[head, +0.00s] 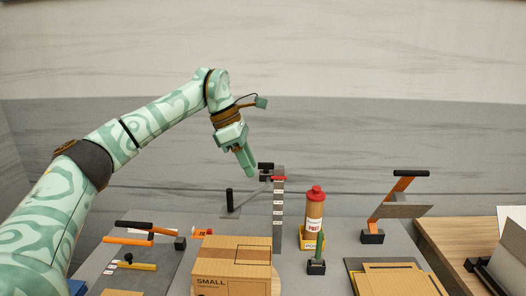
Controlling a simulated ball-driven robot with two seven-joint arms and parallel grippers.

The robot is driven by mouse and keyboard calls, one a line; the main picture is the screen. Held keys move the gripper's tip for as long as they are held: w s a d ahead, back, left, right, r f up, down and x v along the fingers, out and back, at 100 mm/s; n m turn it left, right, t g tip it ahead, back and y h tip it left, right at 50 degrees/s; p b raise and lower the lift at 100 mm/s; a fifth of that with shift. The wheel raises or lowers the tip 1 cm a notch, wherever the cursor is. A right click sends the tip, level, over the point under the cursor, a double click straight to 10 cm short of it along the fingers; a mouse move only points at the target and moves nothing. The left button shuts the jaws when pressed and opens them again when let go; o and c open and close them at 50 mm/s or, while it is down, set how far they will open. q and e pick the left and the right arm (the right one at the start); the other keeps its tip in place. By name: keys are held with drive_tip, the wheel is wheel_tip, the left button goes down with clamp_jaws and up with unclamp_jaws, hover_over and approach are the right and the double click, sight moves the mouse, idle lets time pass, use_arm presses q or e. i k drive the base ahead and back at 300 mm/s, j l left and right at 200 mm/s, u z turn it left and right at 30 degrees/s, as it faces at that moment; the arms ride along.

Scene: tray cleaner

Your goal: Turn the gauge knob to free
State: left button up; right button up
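An upright grey gauge post (279,225) with several small white labels stands near the middle of the table. A red marker (279,178) sits near its top. A black knob (266,167) shows at the upper left of the post; I cannot tell its turn position. My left gripper (250,171) points down just left of the knob, with a small visible gap in the picture. Its green fingers look together and nothing shows between them. My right gripper is not in view.
A cardboard box (232,262) marked SMALL stands in front of the post. A red-capped bottle (315,210) on a yellow base stands to the right. An orange lever with a black grip (411,173) rises further right. Orange and yellow handled tools (130,265) lie at left.

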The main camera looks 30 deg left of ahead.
sight(265, 167)
drive_tip(key=i+j, duration=0.85)
drive_tip(key=j, duration=0.1)
